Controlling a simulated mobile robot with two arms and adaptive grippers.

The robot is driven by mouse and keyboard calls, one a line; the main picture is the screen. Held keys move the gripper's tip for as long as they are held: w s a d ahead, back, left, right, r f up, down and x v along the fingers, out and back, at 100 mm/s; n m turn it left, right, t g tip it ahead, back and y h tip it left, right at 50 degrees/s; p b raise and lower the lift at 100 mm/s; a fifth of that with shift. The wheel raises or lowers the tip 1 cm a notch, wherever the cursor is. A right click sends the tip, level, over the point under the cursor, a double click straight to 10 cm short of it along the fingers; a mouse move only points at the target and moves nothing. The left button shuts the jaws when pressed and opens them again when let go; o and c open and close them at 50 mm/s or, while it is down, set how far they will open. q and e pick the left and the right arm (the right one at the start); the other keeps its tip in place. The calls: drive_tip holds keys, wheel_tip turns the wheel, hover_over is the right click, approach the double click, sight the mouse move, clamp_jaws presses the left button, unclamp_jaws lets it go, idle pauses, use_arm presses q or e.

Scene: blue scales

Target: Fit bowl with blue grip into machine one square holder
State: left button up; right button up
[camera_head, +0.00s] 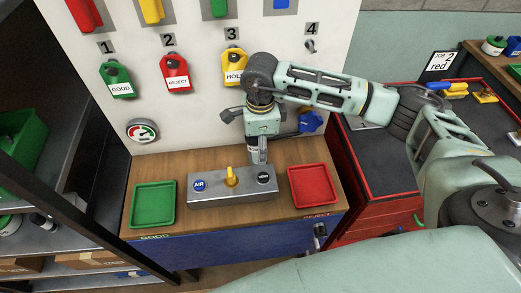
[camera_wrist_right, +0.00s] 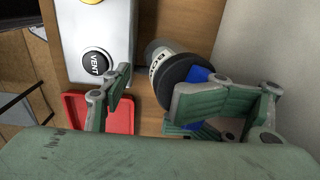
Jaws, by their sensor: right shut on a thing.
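The bowl with the blue grip shows in the wrist view as a pale labelled cup (camera_wrist_right: 157,50), a black collar (camera_wrist_right: 176,82) and a blue grip (camera_wrist_right: 198,74). My right gripper (camera_head: 260,133) is over the back of the bench, shut on the blue grip; its fingers (camera_wrist_right: 150,105) partly cover that grip in the wrist view. In the head view the cup (camera_head: 258,153) points down below the gripper, behind the VENT button. I cannot make out a square holder. My left gripper is not in view.
A grey control box (camera_head: 218,198) with AIR and VENT buttons and a yellow knob stands between a green tray (camera_head: 153,205) and a red tray (camera_head: 312,187). The white panel (camera_head: 205,110) behind carries numbered hooks and coloured tags. A blue piece (camera_head: 311,121) shows right of the gripper.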

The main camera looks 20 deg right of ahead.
drive_tip(key=shift+s+d+f, duration=0.25)
drive_tip(key=shift+s+f, duration=0.15)
drive_tip(key=shift+s, duration=0.1)
clamp_jaws()
drive_tip(key=shift+r, duration=0.15)
drive_tip(key=shift+w+r+b, duration=0.2)
drive_tip(key=shift+b, duration=0.1)
drive_tip(key=r, duration=0.1)
drive_tip(key=r+b, duration=0.1)
drive_tip(key=r, duration=0.1)
drive_tip(key=shift+w+d+b, duration=0.3)
drive_tip(key=s+d+r+b, duration=0.3)
drive_tip(key=s+d+r, duration=0.3)
drive_tip(key=s, duration=0.3)
drive_tip(key=shift+s+d+r, duration=0.15)
drive_tip(key=shift+r, duration=0.6)
drive_tip(key=c, duration=0.9)
unclamp_jaws()
